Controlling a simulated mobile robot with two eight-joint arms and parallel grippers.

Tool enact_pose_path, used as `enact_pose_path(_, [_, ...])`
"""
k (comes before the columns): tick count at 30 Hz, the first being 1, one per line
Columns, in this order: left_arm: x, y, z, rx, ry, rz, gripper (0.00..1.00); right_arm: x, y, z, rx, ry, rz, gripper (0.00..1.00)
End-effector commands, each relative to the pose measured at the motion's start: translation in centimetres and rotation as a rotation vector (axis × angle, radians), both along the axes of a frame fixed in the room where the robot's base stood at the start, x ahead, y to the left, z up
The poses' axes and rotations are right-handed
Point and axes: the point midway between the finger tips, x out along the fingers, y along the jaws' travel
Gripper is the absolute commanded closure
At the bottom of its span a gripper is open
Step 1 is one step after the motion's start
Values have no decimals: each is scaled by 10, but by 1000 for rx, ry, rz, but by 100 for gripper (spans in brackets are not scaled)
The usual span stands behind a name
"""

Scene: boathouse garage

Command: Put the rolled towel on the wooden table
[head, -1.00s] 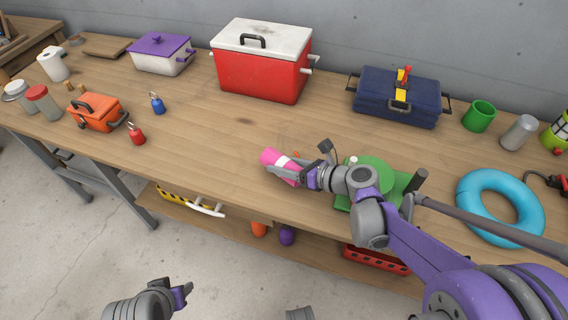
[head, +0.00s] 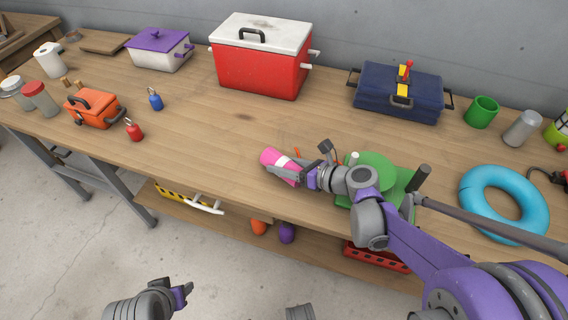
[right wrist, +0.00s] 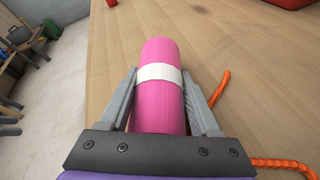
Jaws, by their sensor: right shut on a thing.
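The rolled towel (head: 270,158) is pink with a white band. My right gripper (head: 286,172) is shut on it, near the front edge of the wooden table (head: 205,135). In the right wrist view the rolled towel (right wrist: 158,108) lies lengthwise between the two fingers of the right gripper (right wrist: 162,95), its far end sticking out past them. The wooden table (right wrist: 220,40) is directly below; I cannot tell if the towel touches it. My left gripper (head: 182,292) is low at the bottom left, over the floor and empty-looking; its fingers are too small to read.
A green object (head: 375,168) stands under and behind my right arm. An orange cord (right wrist: 222,88) lies right of the towel. The table's middle is clear.

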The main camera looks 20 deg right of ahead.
Motion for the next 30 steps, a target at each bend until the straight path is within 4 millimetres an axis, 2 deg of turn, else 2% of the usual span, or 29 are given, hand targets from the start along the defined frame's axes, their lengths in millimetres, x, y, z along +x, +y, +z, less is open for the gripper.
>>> enact_pose_path(2, [0,0,-2,0,1,0,50,0,0,-2,0,0,0,97])
enact_pose_path(3, [0,0,-2,0,1,0,50,0,0,-2,0,0,0,35])
enact_pose_path(9, [0,0,-1,0,0,0,50,0,0,-1,0,0,0,1])
enact_pose_path(20, [0,0,0,0,0,0,50,-2,-3,0,-1,0,-3,1])
enact_pose_path(23, [0,0,2,0,-1,0,50,-10,-10,5,-2,0,-4,1])
enact_pose_path(30, [0,0,12,0,-4,0,50,-45,-40,23,-1,-1,-6,1])
